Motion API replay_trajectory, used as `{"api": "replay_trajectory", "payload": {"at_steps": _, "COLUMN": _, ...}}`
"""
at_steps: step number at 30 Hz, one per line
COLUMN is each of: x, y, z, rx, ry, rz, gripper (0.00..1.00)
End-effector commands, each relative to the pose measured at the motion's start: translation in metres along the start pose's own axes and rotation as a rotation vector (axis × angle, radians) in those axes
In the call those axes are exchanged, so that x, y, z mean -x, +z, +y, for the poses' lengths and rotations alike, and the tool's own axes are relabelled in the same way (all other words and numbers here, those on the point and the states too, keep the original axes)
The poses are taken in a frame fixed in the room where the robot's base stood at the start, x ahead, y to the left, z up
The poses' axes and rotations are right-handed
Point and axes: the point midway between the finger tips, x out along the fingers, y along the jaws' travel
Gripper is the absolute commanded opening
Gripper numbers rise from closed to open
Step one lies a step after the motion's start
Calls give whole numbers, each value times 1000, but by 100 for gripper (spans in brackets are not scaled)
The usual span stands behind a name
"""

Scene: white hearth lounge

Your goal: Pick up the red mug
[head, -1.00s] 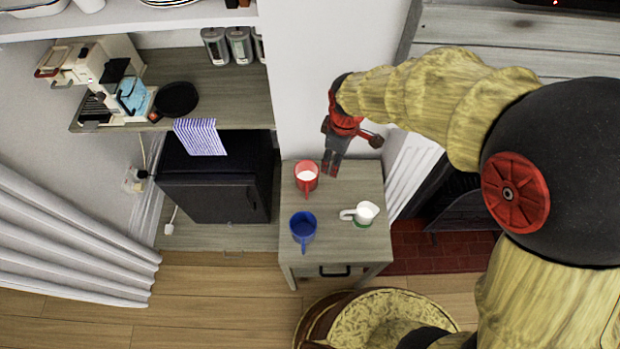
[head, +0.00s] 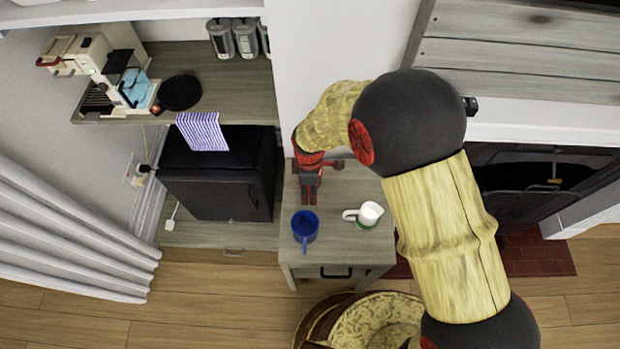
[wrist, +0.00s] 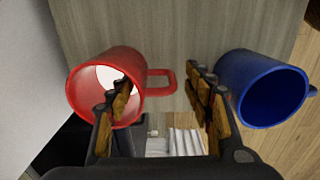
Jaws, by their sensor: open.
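The red mug (wrist: 78,88) stands at the left in the wrist view, with a white inside and its handle pointing right. My gripper (wrist: 160,84) is open, its two fingers apart on either side of the handle. The left finger overlaps the mug's mouth; I cannot tell whether its tip is inside or above the rim. The right finger is in the gap beside the blue mug (wrist: 262,88).
The blue mug (head: 304,228) and a white mug with a green base (head: 368,215) stand on the grey cabinet (head: 345,245). A wall rises behind it. A black mini fridge (head: 215,185) is to its left and a round patterned seat (head: 370,325) in front.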

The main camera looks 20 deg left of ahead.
Motion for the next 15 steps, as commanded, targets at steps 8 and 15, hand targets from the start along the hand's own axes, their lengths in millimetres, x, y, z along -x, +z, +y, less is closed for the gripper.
{"api": "replay_trajectory", "payload": {"at_steps": 8, "x": -27, "y": 0, "z": 0, "rx": -1, "ry": 1, "rz": 0, "gripper": 52}}
{"api": "replay_trajectory", "payload": {"at_steps": 15, "x": -26, "y": 0, "z": -1, "rx": -1, "ry": 0, "rz": 0, "gripper": 46}}
